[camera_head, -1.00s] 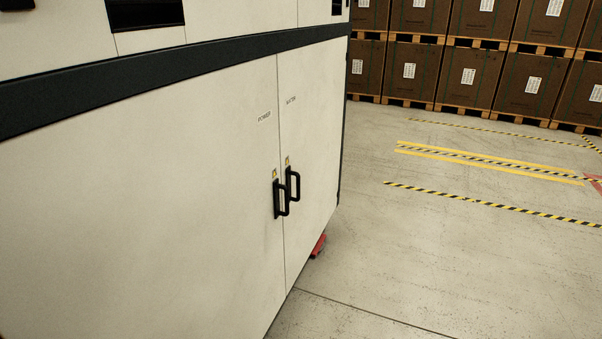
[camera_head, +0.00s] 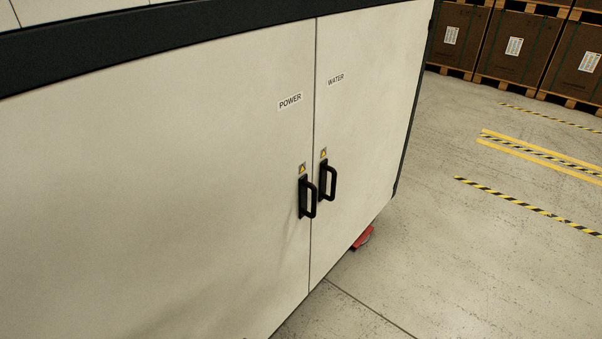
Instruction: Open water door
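The water door (camera_head: 368,120) is the right-hand white panel of a large cabinet. It is shut, and its label (camera_head: 336,79) reads WATER. Its black upright handle (camera_head: 329,182) sits near the seam between the two doors, below a small yellow warning sticker. The power door (camera_head: 160,170) is the wide left panel, also shut, with a POWER label (camera_head: 290,101) and its own black handle (camera_head: 308,198) just left of the seam. Neither of my grippers shows in the head view.
A dark band (camera_head: 180,28) runs along the cabinet above the doors. A red object (camera_head: 363,237) lies low by the cabinet's right end. The concrete floor (camera_head: 470,260) to the right is open, with yellow-black striped markings (camera_head: 530,208). Brown boxes (camera_head: 513,47) on pallets stand behind.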

